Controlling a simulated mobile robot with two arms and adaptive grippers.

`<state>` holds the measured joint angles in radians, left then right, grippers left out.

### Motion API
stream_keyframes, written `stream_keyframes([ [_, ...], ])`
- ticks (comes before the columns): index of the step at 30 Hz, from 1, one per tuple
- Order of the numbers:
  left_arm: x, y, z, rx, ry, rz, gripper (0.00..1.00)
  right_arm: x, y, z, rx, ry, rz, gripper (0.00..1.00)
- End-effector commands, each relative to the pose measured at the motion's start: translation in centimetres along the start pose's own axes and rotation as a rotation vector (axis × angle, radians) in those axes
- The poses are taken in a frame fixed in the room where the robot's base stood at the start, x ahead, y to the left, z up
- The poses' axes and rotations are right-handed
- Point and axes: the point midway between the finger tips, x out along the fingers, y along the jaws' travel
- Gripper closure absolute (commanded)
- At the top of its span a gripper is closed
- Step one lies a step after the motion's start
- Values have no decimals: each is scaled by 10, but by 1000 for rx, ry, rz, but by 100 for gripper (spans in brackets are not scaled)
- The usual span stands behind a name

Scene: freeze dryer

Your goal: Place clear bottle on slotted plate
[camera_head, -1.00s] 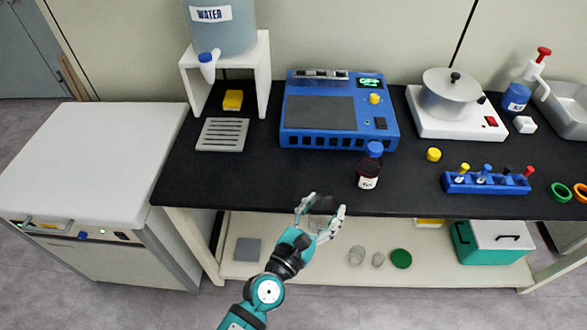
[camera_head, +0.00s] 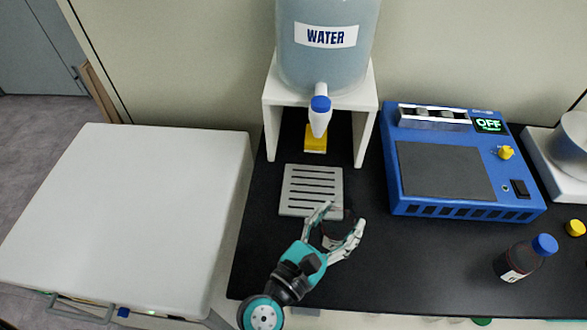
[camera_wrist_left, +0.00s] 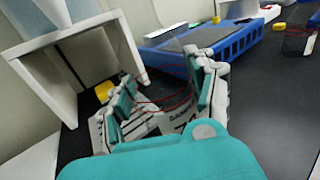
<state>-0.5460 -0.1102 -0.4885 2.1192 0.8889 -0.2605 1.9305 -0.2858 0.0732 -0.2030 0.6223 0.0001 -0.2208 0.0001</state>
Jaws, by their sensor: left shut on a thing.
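The grey slotted plate (camera_head: 294,203) lies on the black bench in front of the white water stand. My left gripper (camera_head: 335,224) is at the plate's near right edge, shut on the clear bottle (camera_wrist_left: 168,98). The bottle is see-through, with thin red lines showing in the left wrist view between the fingers (camera_wrist_left: 160,100). In the head view the bottle is hard to make out against the dark bench, and I cannot tell its height above it. My right gripper is not in view.
The water tank (camera_head: 325,60) with its blue-tipped spout stands on a white stand (camera_head: 367,120) behind the plate. A yellow block (camera_head: 315,140) sits under it. A blue device (camera_head: 465,190) and a dark blue-capped bottle (camera_head: 522,260) are to the right. Bare bench lies between.

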Motion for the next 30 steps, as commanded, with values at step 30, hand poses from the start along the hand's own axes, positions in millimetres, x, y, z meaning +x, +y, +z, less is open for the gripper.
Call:
stream_keyframes([
  [30, 96, 127, -45, 4, 2, -1, 75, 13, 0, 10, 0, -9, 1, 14],
])
